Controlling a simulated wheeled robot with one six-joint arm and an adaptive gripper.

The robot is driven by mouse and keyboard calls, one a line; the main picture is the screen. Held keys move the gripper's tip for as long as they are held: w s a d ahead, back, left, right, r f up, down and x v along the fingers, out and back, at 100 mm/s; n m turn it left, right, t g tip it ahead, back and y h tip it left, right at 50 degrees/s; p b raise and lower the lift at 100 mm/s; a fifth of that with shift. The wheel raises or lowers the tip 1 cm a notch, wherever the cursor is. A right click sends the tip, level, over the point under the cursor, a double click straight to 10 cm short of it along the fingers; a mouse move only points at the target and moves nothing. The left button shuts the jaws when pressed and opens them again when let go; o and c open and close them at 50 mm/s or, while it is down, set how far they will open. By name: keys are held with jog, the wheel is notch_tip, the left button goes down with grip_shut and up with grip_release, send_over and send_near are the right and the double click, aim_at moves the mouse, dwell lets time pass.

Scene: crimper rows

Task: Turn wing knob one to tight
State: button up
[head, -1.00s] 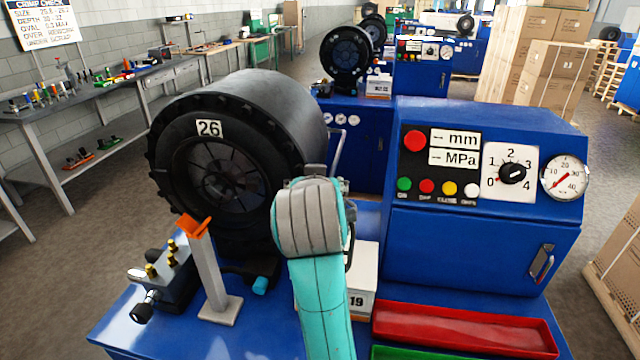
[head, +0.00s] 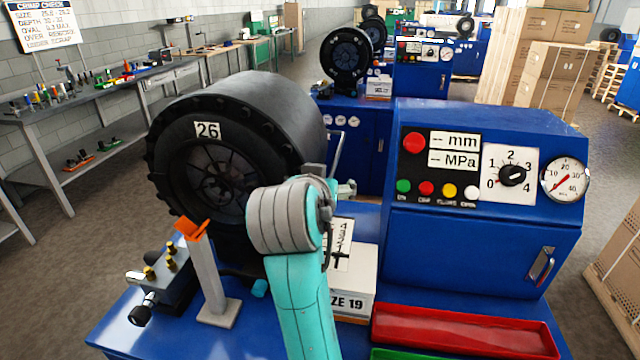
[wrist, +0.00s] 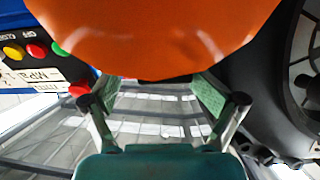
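No part in view is labelled wing knob one, and I cannot tell which knob it is. A dark block (head: 177,287) at the front left of the blue bench carries brass-coloured posts (head: 171,264) and a black knob (head: 143,312). A black selector knob (head: 512,175) sits on a white dial on the blue cabinet. My gripper is mostly hidden behind my wrist in the head view. In the wrist view my gripper (wrist: 168,103) has its fingers apart with nothing between them. A large orange surface (wrist: 160,35) is close to the camera there; I cannot tell what it belongs to.
The black crimper head (head: 270,115) marked 26 stands left of my arm. A grey post (head: 212,285) with an orange top stands before it. A white box (head: 358,275) and red tray (head: 465,330) lie right of my arm.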

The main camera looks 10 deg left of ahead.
jog(key=shift+s+a+f, duration=0.1)
jog(key=shift+s+a, duration=0.05)
jog(key=shift+a, duration=0.05)
dwell(0.5)
jog(key=shift+s+a+r, duration=0.1)
jog(key=shift+s+r, duration=0.15)
jog(key=shift+s, duration=0.3)
jog(key=shift+v, duration=3.4)
jog(key=shift+r, duration=0.1)
